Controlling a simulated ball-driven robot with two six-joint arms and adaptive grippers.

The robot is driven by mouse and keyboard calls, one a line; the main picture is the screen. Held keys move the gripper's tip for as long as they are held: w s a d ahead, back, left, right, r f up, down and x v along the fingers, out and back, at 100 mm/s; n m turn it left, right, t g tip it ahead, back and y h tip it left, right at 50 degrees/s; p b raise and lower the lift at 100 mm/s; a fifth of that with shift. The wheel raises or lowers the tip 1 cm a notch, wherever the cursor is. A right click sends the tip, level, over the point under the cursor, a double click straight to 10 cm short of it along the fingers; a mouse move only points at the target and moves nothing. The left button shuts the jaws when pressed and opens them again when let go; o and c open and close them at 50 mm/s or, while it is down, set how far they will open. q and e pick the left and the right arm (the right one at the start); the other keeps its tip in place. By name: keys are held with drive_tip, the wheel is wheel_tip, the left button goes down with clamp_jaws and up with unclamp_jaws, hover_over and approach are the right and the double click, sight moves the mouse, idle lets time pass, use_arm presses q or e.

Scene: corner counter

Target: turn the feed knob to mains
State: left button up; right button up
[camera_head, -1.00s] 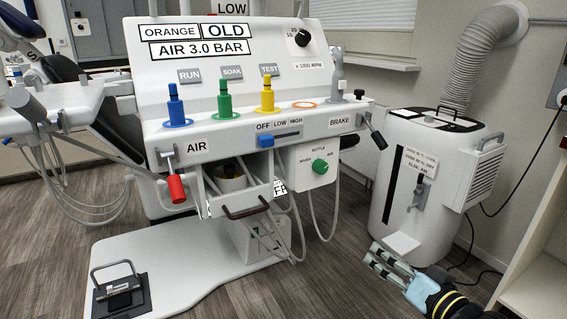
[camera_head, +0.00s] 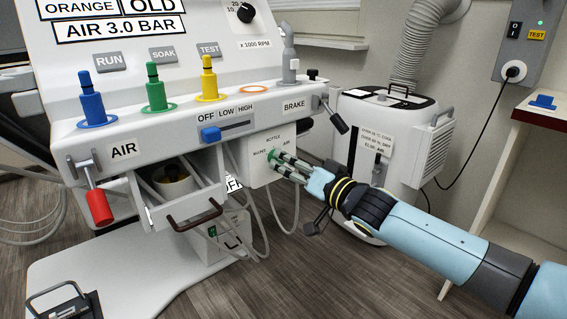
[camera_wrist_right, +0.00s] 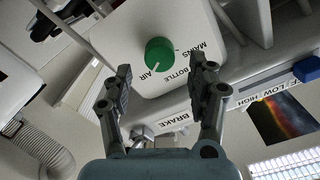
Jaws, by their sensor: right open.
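The green feed knob (camera_wrist_right: 159,52) is on the white box (camera_head: 257,171) under the console's right part. Its labels read MAINS, BOTTLE and AIR; in the right wrist view a white mark on the knob's lower edge points towards AIR. My right gripper (camera_head: 281,165) is at the box front, hiding most of the knob in the head view. In the right wrist view my right gripper (camera_wrist_right: 161,78) is open, its two fingers apart, with the knob beyond and between their tips. Contact cannot be told. My left gripper is not in view.
The blue OFF/LOW/HIGH slider (camera_head: 211,134) and the black BRAKE lever (camera_head: 335,118) are close above. An open drawer (camera_head: 185,213) is to the left, and tubes hang beneath the box. A white extractor unit (camera_head: 385,140) stands behind my right arm.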

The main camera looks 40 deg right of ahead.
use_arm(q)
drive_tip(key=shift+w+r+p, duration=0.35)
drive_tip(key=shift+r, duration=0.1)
use_arm(e)
drive_tip(key=w, duration=0.2)
drive_tip(key=shift+w+a, duration=0.1)
drive_tip(key=shift+w, duration=0.3)
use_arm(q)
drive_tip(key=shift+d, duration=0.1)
use_arm(e)
drive_tip(key=shift+f, duration=0.1)
drive_tip(key=shift+c, duration=0.4)
drive_tip(key=c, duration=1.1)
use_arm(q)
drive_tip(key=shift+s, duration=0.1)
use_arm(e)
drive_tip(key=shift+o, duration=0.2)
